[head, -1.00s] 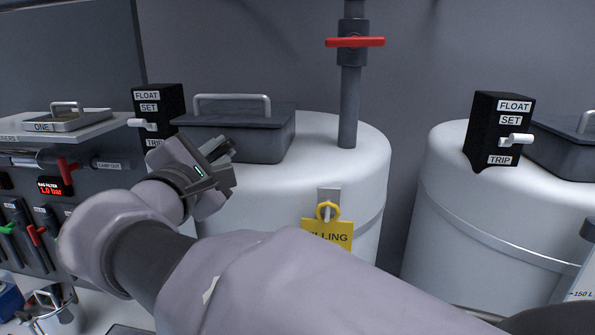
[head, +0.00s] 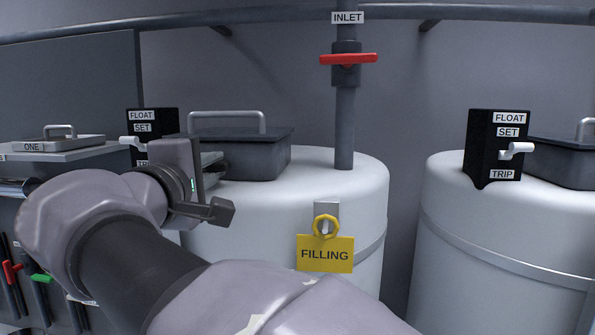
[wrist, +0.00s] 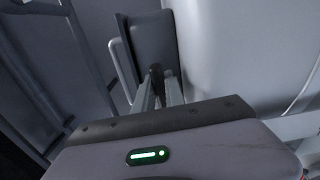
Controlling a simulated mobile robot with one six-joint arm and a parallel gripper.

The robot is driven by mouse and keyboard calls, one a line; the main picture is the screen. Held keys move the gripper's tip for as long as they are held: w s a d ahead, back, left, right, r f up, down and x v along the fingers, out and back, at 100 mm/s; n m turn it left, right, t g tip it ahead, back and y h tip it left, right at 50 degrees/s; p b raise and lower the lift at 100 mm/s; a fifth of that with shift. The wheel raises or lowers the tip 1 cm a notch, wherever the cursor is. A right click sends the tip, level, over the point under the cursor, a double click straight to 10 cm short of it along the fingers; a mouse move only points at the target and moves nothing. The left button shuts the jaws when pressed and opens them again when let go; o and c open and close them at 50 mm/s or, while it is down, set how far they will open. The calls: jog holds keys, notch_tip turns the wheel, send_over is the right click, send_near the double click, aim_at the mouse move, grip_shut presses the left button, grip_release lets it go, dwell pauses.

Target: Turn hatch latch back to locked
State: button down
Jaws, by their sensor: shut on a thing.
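The dark grey hatch (head: 245,160) with a silver bar handle sits on top of the white tank (head: 285,210); both also show in the wrist view, as the hatch (wrist: 148,30) and pale tank wall (wrist: 225,45). My gripper (head: 217,160) is at the hatch's front left, its fingertips partly hidden behind my wrist in the head view. In the wrist view my gripper (wrist: 160,82) is shut on a small dark piece at the hatch's edge, seemingly the hatch latch (wrist: 155,72). The latch is mostly covered by the fingers, so its angle cannot be told.
A black FLOAT/SET/TRIP switch box (head: 152,125) stands close behind my gripper. A red-handled inlet valve (head: 347,60) is above the tank. A yellow FILLING tag (head: 325,253) hangs on its front. A second tank (head: 490,240) is at the right.

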dwell(0.4)
jog(key=c, duration=1.4)
grip_release()
jog(key=shift+r, duration=0.1)
